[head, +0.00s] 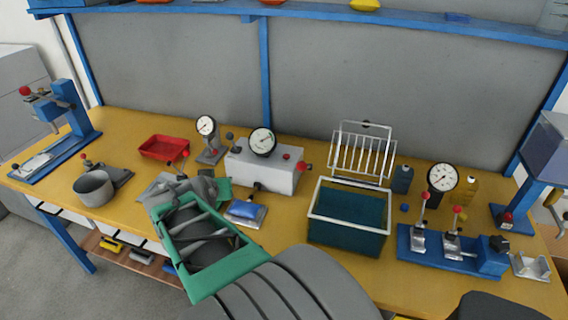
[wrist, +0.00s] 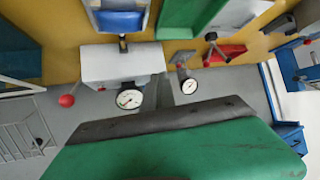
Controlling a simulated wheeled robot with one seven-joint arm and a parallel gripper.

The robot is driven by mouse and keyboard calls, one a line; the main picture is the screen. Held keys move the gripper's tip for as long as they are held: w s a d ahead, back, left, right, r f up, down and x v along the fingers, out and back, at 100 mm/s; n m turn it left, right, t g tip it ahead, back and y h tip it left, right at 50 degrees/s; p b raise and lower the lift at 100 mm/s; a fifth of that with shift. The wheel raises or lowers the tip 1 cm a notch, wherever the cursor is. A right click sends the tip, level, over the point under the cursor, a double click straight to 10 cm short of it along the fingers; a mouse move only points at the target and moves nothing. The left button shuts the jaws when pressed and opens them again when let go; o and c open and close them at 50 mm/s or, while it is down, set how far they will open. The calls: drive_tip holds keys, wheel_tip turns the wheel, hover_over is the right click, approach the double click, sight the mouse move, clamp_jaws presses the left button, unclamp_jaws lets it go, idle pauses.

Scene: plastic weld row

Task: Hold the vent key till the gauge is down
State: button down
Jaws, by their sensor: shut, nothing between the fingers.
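A white box (head: 268,174) stands mid-bench with a round gauge (head: 262,141) on top. It carries a red button (head: 285,156), a red-ball lever (head: 303,166) and a black front fitting (head: 257,187). I cannot tell which is the vent key. In the wrist view the box (wrist: 122,63), gauge (wrist: 130,98) and red ball (wrist: 66,100) show upside down. The needle is too small to read surely. My gripper (head: 207,178) is shut and empty, left of the box and apart from the red-ball lever. My arm hides part of the bench.
A second gauge on a stand (head: 206,126) and a red tray (head: 164,148) are left of the box. A blue pad (head: 243,211) lies in front. A teal bin (head: 347,216), wire rack (head: 362,152) and blue clamp fixture (head: 452,252) stand right. A pot (head: 93,188) stands left.

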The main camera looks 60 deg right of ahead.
drive_tip(key=s+d+r+m+g+h, duration=0.1)
drive_tip(key=s+d+m+h, duration=0.1)
drive_tip(key=s+d, duration=0.3)
drive_tip(key=s+d+r+m+g+h+b, duration=0.1)
drive_tip(key=s+d+r+m+g+h, duration=0.1)
drive_tip(key=s+d, duration=0.3)
drive_tip(key=d+h, duration=0.1)
drive_tip(key=d, duration=0.2)
drive_tip(key=shift+s+d+h, duration=0.15)
drive_tip(key=shift+s+h, duration=0.15)
drive_tip(key=shift+s, duration=0.05)
drive_tip(key=shift+r, duration=0.1)
drive_tip(key=p, duration=0.1)
hover_over(285, 165)
drive_tip(key=shift+d+f, duration=0.15)
drive_tip(key=shift+f, duration=0.5)
drive_tip(key=shift+d+f, duration=0.15)
drive_tip(key=shift+f, duration=0.45)
drive_tip(key=f, duration=0.3)
drive_tip(key=shift+w+a, duration=0.1)
drive_tip(key=shift+a, duration=0.1)
drive_tip(key=shift+f, duration=0.5)
